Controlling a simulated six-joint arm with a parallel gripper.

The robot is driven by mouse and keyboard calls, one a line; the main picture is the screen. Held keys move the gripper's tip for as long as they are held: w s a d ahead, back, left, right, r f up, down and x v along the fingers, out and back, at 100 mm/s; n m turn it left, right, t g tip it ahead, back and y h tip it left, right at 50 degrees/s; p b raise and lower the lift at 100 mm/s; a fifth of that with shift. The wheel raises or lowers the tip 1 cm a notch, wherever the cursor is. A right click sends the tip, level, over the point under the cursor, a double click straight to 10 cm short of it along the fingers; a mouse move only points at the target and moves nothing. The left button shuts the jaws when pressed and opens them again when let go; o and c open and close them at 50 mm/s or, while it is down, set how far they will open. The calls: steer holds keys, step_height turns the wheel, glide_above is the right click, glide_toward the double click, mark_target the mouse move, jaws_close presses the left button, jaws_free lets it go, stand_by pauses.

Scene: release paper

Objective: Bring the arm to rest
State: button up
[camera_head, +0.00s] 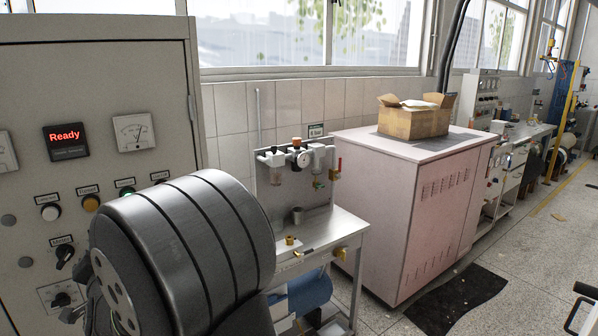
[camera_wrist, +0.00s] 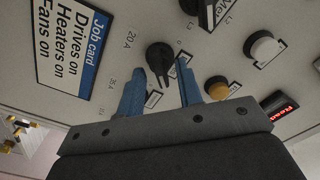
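My gripper (camera_wrist: 161,72) shows in the wrist view with two blue fingers spread apart. It is open, with nothing held between the fingers. A black rotary knob (camera_wrist: 160,57) on the grey control panel (camera_wrist: 112,22) shows between and beyond the fingertips, with visible gaps on both sides. In the head view my large dark arm link covers the lower part of the panel (camera_head: 95,70). I cannot clearly make out the gripper there.
The panel carries a red "Ready" display (camera_head: 66,140), a gauge (camera_head: 134,132), a white button (camera_head: 50,213), a yellow button (camera_head: 91,203) and a job card (camera_wrist: 70,45). A metal bench (camera_head: 335,228) and a pink cabinet (camera_head: 415,215) bearing a cardboard box (camera_head: 412,124) stand to the right.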

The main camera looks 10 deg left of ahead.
steer(key=n, duration=1)
steer(key=shift+w+a, duration=0.35)
stand_by(0.6)
steer(key=s+d+m, duration=0.8)
steer(key=s+d, duration=0.4)
steer(key=x, duration=1.7)
steer(key=shift+m, duration=0.3)
steer(key=shift+f, duration=0.1)
